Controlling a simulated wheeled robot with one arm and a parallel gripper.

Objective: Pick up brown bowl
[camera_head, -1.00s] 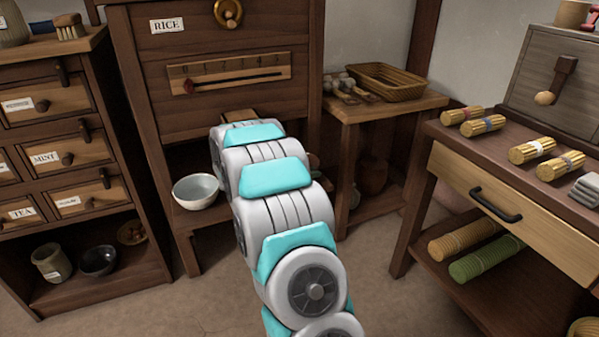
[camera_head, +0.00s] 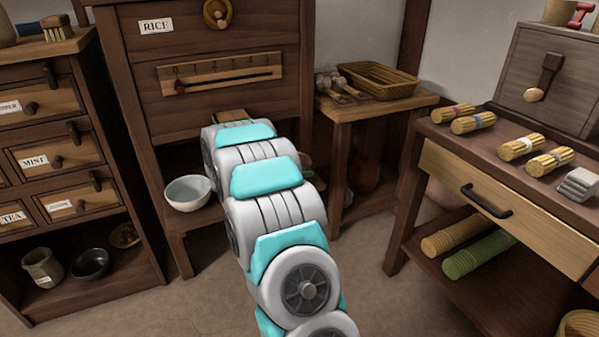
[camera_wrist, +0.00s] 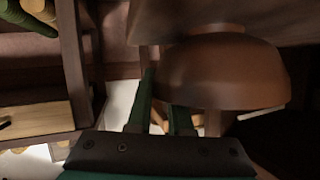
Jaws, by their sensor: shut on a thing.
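The brown bowl (camera_wrist: 225,70) fills the upper right of the wrist view, close to the camera, smooth and reddish brown. My gripper (camera_wrist: 160,92) has two dark green fingers at the bowl's left edge. One finger lies outside the edge and the other passes out of sight behind the bowl, so the gripper is shut on its rim. In the head view my arm hides the gripper and the brown bowl.
A pale bowl (camera_head: 188,193) sits on the low shelf under the rice cabinet (camera_head: 215,45), just left of my arm. A side table with a wicker basket (camera_head: 378,79) and a drawer bench (camera_head: 510,190) stand to the right. Floor is bare in front.

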